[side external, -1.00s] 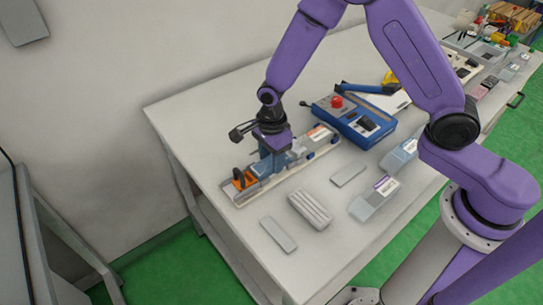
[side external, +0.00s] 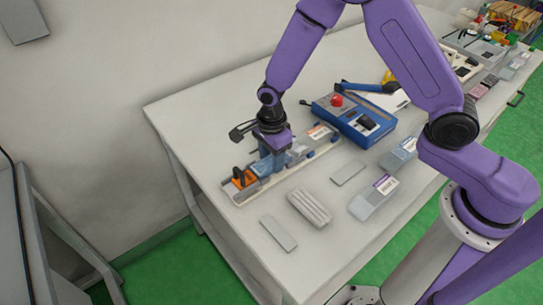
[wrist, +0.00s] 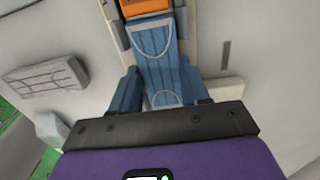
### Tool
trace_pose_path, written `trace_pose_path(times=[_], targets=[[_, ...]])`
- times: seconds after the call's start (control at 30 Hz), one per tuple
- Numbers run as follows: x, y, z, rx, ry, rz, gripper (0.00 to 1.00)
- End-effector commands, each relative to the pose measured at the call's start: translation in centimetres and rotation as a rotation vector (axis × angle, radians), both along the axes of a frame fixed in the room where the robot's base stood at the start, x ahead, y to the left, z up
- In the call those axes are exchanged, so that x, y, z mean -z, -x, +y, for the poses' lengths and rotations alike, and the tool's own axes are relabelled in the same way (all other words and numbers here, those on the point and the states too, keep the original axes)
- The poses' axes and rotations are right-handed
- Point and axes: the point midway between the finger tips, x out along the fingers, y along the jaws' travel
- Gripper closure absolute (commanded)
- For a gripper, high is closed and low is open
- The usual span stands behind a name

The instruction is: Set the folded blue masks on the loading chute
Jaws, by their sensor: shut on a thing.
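The loading chute (side external: 240,197) is a long, pale, narrow tray on the table, with an orange piece (side external: 244,180) at its left end. My gripper (side external: 268,170) points down over the chute, just right of the orange piece. It is shut on a folded blue mask (wrist: 158,62), which lies lengthwise between the fingers, within the chute's line. The orange piece shows beyond the mask's far end in the wrist view (wrist: 145,8). The fingers and wrist hide part of the mask, and I cannot tell whether it rests on the chute floor.
A pale ribbed stack (side external: 310,208) and flat grey pieces (side external: 278,233) (side external: 348,173) lie in front of the chute. A clear box (side external: 374,198) lies to their right. A blue machine with a red button (side external: 355,120) stands behind right. The back left table is bare.

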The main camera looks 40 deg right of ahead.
Motion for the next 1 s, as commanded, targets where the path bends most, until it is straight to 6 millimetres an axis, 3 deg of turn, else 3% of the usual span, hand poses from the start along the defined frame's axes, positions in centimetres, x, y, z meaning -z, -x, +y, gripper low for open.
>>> trace_pose_path(times=[0.33,0.37,0.43,1.0], targets=[[0.09,-0.01,-0.02,0.000,0.000,0.000,0.83],[0.08,-0.01,-0.02,0.000,0.000,0.000,0.48],[0.08,-0.01,-0.01,0.000,0.000,0.000,0.25],[-0.10,-0.02,0.00,0.000,0.000,0.000,0.25]])
